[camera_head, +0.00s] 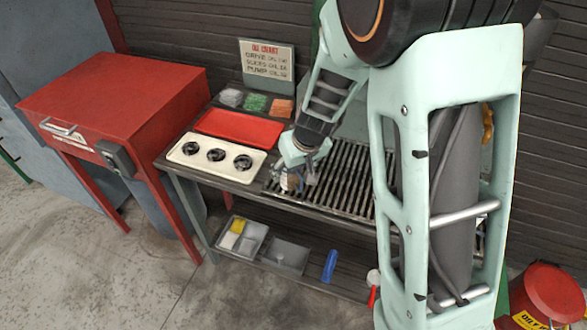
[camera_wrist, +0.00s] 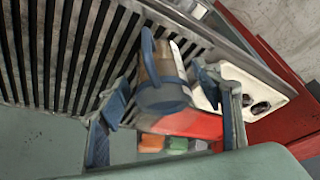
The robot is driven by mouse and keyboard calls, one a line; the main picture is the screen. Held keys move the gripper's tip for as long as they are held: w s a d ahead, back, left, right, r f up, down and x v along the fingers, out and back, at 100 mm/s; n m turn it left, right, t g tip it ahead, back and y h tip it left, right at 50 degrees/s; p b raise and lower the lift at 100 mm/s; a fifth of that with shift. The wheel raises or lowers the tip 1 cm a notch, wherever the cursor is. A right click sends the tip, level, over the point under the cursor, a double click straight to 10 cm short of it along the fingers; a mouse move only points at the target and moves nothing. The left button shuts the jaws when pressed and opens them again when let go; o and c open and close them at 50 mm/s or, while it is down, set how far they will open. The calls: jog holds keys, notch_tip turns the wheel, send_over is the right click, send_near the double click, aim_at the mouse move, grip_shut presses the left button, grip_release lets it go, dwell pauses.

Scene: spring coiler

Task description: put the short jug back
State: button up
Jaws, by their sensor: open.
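A small jug (camera_head: 288,182) with a metallic body, blue parts and a pale label stands at the left end of the slatted grate (camera_head: 343,165) on the bench. In the wrist view the jug (camera_wrist: 163,78) shows between the two blue fingers of my gripper (camera_wrist: 162,92), with a visible gap on each side. My gripper (camera_head: 300,176) is open around or just above the jug; I cannot tell whether a finger touches it. In the head view the gripper partly hides the jug.
A cream panel with three black round openings (camera_head: 240,174) and a red tray (camera_head: 240,127) lie left of the grate. Small bins (camera_head: 256,103) and a sign (camera_head: 267,58) stand behind. A red cabinet (camera_head: 120,90) is at left. The lower shelf holds grey bins (camera_head: 287,257) and a blue object (camera_head: 330,266).

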jog(key=p+v, duration=0.3)
jog(key=v, duration=0.9)
jog(key=shift+r, duration=0.1)
